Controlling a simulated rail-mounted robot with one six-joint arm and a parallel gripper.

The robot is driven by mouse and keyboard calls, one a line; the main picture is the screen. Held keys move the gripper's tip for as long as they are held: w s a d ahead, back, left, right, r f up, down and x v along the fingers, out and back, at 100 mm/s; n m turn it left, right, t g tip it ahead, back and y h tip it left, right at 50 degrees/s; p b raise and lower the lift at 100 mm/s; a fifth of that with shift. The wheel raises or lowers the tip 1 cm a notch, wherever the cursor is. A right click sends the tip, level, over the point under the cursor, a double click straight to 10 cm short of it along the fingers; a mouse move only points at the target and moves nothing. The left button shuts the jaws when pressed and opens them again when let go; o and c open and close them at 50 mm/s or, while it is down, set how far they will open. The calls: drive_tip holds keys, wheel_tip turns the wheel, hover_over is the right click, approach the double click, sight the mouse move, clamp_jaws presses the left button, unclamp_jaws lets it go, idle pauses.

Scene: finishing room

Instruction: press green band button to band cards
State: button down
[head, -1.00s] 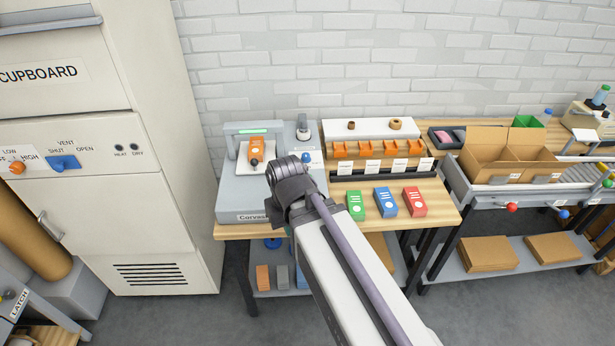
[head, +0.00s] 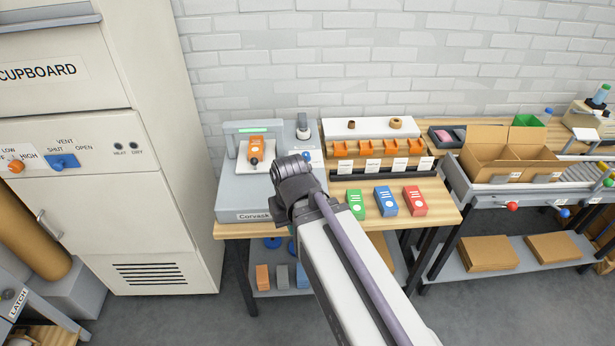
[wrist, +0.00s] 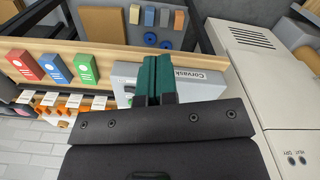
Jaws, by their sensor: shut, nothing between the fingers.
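The banding machine (head: 236,205), a grey unit marked Corvask, stands at the left end of the wooden bench. An orange card pack (head: 255,150) lies on its white plate, under an arch with a lit green strip (head: 253,131). In the head view my wrist hides the fingers.
Green (head: 356,204), blue (head: 386,201) and red (head: 415,200) boxes lie on the bench right of my arm. Behind them is a rack with orange holders (head: 370,148). A tall cupboard (head: 150,220) stands at left. An open carton (head: 510,155) is at right.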

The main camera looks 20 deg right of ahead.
drive_tip(key=w+d+f+m+t+y+b, duration=0.1)
drive_tip(key=w+d+f+m+b, duration=0.15)
drive_tip(key=w+d+f, duration=0.35)
drive_tip(key=w+d+f+m+t+y+b, duration=0.1)
drive_tip(key=w+d+b, duration=0.3)
drive_tip(key=w, duration=0.5)
drive_tip(key=w+d+r+m+t+b, duration=0.1)
drive_tip(key=w+d+t, duration=0.2)
drive_tip(key=w, duration=0.5)
drive_tip(key=w+d+r+m+t+b, duration=0.1)
drive_tip(key=w+d+t, duration=0.2)
drive_tip(key=w+d, duration=0.2)
drive_tip(key=w, duration=0.3)
drive_tip(key=shift+w+d+r+t+y, duration=0.25)
drive_tip(key=shift+w+t+y, duration=0.05)
drive_tip(key=shift+w+t, duration=0.1)
drive_tip(key=shift+f, duration=0.1)
wheel_tip(320, 180, down, 9)
drive_tip(key=b, duration=0.9)
drive_tip(key=shift+f+b, duration=0.3)
drive_tip(key=shift+b, duration=0.25)
